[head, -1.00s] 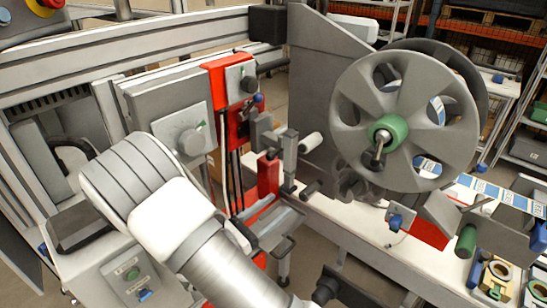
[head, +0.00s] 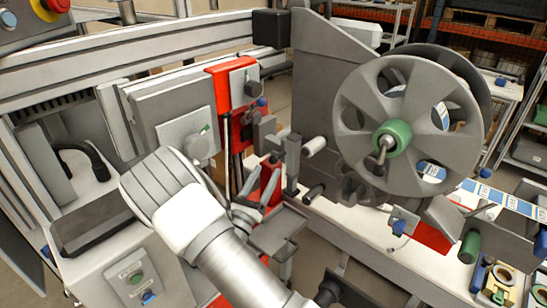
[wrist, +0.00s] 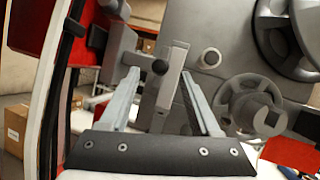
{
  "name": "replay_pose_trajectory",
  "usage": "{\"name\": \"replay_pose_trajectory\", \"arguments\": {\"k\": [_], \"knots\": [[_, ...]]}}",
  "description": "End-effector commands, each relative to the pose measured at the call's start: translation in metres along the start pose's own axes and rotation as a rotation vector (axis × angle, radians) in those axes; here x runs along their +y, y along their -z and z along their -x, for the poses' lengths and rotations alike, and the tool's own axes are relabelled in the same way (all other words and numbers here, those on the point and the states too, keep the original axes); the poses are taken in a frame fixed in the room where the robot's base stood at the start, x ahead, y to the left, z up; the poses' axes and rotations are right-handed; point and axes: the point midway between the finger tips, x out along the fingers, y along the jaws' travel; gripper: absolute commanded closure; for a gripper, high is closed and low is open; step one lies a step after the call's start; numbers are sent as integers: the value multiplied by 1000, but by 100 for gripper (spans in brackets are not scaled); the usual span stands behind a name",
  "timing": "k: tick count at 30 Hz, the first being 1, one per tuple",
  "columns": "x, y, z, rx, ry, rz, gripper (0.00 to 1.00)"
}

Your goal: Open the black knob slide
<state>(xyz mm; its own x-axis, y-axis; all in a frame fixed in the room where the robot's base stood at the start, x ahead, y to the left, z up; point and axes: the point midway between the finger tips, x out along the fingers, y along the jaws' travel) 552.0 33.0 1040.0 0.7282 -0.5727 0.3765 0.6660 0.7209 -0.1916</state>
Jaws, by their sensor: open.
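The black knob (wrist: 160,67) shows in the wrist view on the end of a short grey arm of the slide (wrist: 150,97). My gripper (wrist: 158,74) is open, with one grey finger on each side of the knob's line in that view. I cannot tell how far the knob lies beyond the fingertips, and no contact is clear. In the head view the grey slide parts (head: 292,165) stand beside the red upright, and my gripper (head: 264,182) points up at them from below. The knob looks small and dark there.
A large grey reel (head: 350,100) with a green hub stands to the right of the slide. A red-fronted grey panel (head: 230,85) stands at the left. A grey tray (head: 278,238) lies below the gripper. Rollers sit close to the right.

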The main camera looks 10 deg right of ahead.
Motion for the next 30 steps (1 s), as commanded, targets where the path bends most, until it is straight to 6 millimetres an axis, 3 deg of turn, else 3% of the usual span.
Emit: {"name": "replay_pose_trajectory", "arguments": {"k": [3, 9, 21, 23, 30], "knots": [[-1, -1, -25, 1, 4, 0, 36], [0, 0, -51, 1, 2, 0, 36], [0, 0, -59, 1, 0, 0, 36], [0, 0, -59, 1, 0, 0, 44], [0, 0, -59, 1, 0, 0, 87]]}}
